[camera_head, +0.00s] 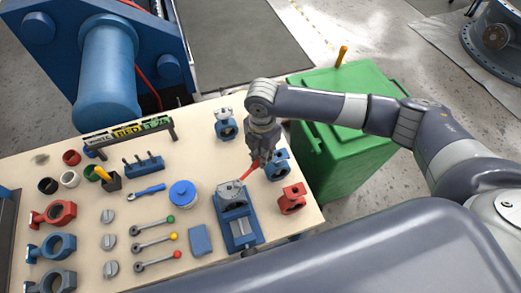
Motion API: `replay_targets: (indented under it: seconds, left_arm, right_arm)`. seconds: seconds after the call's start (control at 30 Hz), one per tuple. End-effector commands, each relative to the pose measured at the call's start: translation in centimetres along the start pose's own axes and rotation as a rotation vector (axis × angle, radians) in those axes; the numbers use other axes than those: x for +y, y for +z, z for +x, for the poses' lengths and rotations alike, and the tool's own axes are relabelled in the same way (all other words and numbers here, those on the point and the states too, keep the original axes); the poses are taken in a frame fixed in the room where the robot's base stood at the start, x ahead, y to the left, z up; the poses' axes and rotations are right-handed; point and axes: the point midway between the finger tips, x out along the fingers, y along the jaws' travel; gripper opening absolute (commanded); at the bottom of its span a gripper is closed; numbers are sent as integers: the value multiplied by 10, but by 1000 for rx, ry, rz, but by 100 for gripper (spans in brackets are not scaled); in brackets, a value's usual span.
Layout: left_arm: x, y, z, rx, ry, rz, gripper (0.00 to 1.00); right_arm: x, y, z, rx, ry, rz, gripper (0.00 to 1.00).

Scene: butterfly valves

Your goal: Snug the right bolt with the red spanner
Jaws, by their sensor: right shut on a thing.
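My right gripper (262,152) comes in from the right, pointing down over the table. It is shut on the red spanner (247,172), which slants down and left from the fingers. The spanner's lower end is at the top of a grey valve part (230,191) clamped in a blue vise (238,228). The bolts on the part are too small to tell apart, and I cannot tell whether the spanner sits on the right one. My left gripper is not in view.
Blue valve bodies (278,166) and a red one (292,199) stand close by the vise. A blue round tin (183,193), a blue spanner (147,190) and several levers lie left on the table (85,215). A green bin (340,150) stands beyond the right edge.

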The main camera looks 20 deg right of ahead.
Motion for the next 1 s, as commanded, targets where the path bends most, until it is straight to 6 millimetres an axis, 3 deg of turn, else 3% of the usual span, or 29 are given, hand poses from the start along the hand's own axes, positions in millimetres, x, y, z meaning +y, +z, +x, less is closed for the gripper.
replay_targets:
  seconds: [0.4,1.0]
  left_arm:
    - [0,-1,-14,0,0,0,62]
    - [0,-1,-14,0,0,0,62]
  right_arm:
    - [-15,-2,2,0,-11,107,0]
    - [-30,-4,4,0,-13,255,0]
